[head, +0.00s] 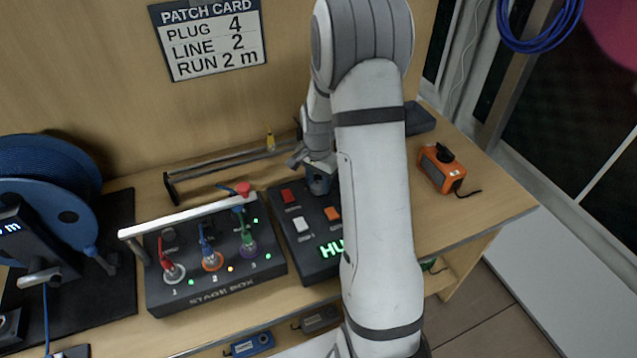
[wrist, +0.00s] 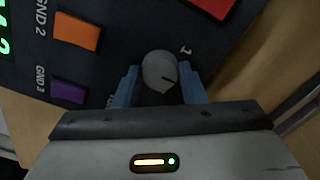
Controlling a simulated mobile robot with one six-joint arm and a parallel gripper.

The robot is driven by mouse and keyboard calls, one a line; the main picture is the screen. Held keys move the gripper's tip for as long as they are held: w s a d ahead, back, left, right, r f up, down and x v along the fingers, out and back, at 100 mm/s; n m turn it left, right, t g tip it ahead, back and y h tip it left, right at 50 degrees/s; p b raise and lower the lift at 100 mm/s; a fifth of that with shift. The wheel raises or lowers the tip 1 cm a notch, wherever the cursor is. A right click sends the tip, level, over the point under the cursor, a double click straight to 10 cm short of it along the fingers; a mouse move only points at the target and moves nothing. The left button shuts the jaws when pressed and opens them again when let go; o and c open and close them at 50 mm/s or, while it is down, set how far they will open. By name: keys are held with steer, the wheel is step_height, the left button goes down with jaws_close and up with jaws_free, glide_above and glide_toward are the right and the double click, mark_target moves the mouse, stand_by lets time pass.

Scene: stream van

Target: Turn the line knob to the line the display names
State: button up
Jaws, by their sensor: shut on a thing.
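The grey round line knob (wrist: 159,68) sits on a dark control box (head: 290,235), between the two blue fingers of my gripper (wrist: 161,90), which is shut on it. A short dark mark shows on the knob's face; a small white "1" is printed beside it at upper right. Other line marks are hidden by the gripper. In the head view my gripper (head: 319,180) is at the box's far edge and hides the knob. The patch card (head: 211,40) reads plug 4, line 2, run 2 m.
The box has red (head: 287,196), white (head: 300,224) and orange (head: 332,214) buttons. A stage box (head: 215,292) with several plugs and a white handle stands at left, beside a blue cable reel (head: 45,190). An orange device (head: 440,168) lies at right.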

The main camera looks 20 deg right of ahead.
mark_target(317, 186)
stand_by(0.4)
steer(key=o, duration=1)
steer(key=shift+r, duration=0.1)
steer(key=shift+r+b, duration=0.4)
steer(key=shift+r, duration=3.4)
steer(key=shift+s+a+r, duration=0.15)
steer(key=shift+r, duration=0.15)
steer(key=s+a+r+n+t, duration=0.1)
steer(key=s+a+r+n, duration=0.2)
steer(key=s, duration=0.4)
steer(key=s+a+r+n+t, duration=0.1)
steer(key=s+a+r+n, duration=0.2)
steer(key=s, duration=0.5)
steer(key=s+a+r+n+t, duration=0.1)
steer(key=s+a+r+n, duration=0.3)
steer(key=s, duration=0.3)
steer(key=shift+s+r+n, duration=0.35)
steer(key=shift+r+n, duration=0.2)
steer(key=shift+n, duration=0.35)
